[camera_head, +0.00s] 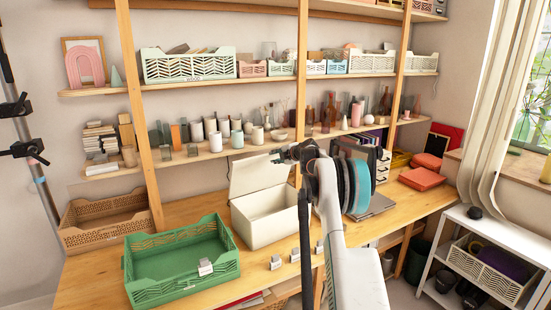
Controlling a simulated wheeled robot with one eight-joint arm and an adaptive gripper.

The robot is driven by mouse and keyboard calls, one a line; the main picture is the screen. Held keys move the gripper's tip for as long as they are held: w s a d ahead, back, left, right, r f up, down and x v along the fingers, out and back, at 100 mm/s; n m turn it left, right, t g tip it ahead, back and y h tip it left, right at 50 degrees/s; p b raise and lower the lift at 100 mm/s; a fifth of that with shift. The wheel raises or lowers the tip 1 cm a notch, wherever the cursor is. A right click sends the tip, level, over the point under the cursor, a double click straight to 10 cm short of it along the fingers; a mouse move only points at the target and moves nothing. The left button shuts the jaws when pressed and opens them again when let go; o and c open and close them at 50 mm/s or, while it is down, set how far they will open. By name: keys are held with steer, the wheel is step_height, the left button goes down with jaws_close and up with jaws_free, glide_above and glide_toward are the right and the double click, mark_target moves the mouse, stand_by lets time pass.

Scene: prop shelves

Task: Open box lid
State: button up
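A cream box (266,221) stands on the wooden table, left of my arm. Its lid (258,174) is raised, standing nearly upright along the box's back edge, and the front of the box is in plain view. My gripper (283,155) is at the upper right corner of the lid, seen small and dark. I cannot tell whether it touches the lid or whether its fingers are apart. My arm hides part of the area right of the box.
A green crate (180,285) stands left of the box, with a brown crate (105,222) behind it. Several small blocks (276,262) lie in front of the box. Round discs (352,185) stand upright right of my arm. Shelves (215,155) with vases and cups rise behind.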

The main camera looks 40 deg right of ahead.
steer(key=shift+w+f, duration=0.3)
steer(key=shift+w, duration=0.05)
steer(key=v, duration=1.2)
steer(key=shift+s+r, duration=0.2)
steer(key=shift+s, duration=0.05)
